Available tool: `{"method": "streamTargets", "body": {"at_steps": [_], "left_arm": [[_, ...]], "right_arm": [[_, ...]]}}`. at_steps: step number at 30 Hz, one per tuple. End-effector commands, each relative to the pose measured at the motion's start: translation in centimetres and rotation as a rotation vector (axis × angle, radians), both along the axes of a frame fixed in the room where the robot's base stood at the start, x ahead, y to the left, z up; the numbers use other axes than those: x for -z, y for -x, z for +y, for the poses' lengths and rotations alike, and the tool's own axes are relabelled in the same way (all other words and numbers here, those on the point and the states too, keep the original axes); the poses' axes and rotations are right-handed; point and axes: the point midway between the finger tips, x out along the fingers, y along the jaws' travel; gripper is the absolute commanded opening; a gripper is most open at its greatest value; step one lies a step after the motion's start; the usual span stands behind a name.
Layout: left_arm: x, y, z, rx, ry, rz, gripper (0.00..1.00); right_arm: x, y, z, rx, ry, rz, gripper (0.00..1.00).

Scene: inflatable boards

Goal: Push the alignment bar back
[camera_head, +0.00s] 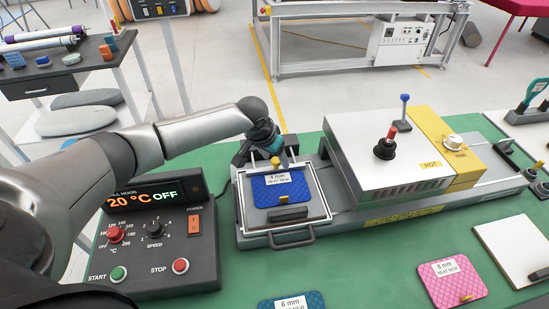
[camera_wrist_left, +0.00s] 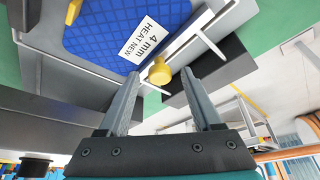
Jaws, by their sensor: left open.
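The alignment bar (camera_wrist_left: 205,38) appears to be the thin silver bar with a yellow knob (camera_wrist_left: 160,71) at the back edge of the tray; the knob also shows in the head view (camera_head: 275,161). A blue quilted pad (camera_head: 270,190) labelled 4 mm lies on the tray (camera_head: 247,222) in front of the bar. My left gripper (camera_head: 266,148) is at the back of the tray. In the left wrist view, its two fingers (camera_wrist_left: 160,80) are open and apart, with the knob between their tips in the picture; contact cannot be told. My right gripper is out of view.
A control box (camera_head: 155,240) reading 20 °C OFF stands left of the tray. A white heated press (camera_head: 375,155) marked HOT stands to the right. A pink pad (camera_head: 450,275) and another blue pad (camera_head: 293,302) lie in front on the green table (camera_head: 370,270).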

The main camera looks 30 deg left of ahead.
Motion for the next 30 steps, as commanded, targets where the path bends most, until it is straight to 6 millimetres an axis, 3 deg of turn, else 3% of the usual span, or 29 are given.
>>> {"method": "streamTargets", "body": {"at_steps": [7,24,30], "left_arm": [[0.01,-0.01,-0.01,0.001,0.000,0.000,0.65],[0.01,0.02,-0.01,0.000,0.000,0.001,0.01],[0.01,0.03,-0.01,0.000,0.000,0.001,0.00]], "right_arm": [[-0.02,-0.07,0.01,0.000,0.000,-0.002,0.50],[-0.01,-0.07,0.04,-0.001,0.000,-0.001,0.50],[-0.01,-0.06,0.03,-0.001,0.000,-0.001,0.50]]}}
